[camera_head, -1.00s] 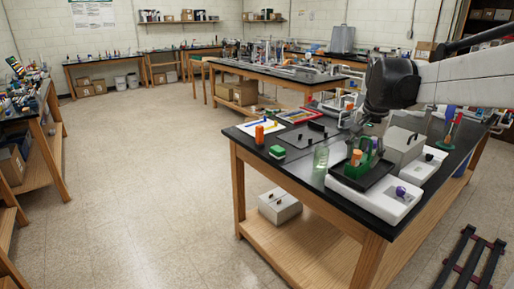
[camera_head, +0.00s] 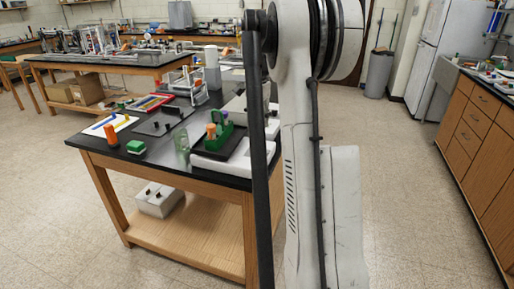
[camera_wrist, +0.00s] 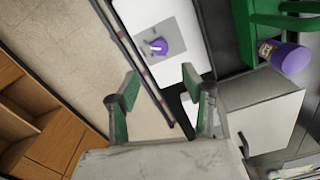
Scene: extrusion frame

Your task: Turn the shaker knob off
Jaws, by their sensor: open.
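The shaker has a white base (camera_head: 245,162) with a black tray (camera_head: 205,149) on top, on the near part of the black-topped bench. A green rack (camera_head: 220,130) stands on the tray. In the wrist view, the purple knob (camera_wrist: 158,46) sits on a grey panel (camera_wrist: 176,42) of the white base. My gripper (camera_wrist: 158,94) is open with its green-padded fingers spread and nothing between them. The knob lies beyond the fingertips, near the upper middle, apart from them. In the head view, my arm hides the knob and my gripper does not show.
A purple-ended object (camera_wrist: 284,56) is by the green rack at the wrist view's upper right. A light grey box (camera_wrist: 264,112) with a black handle lies below it. A clear bottle (camera_head: 181,143) stands left of the shaker. Open floor lies right of the bench.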

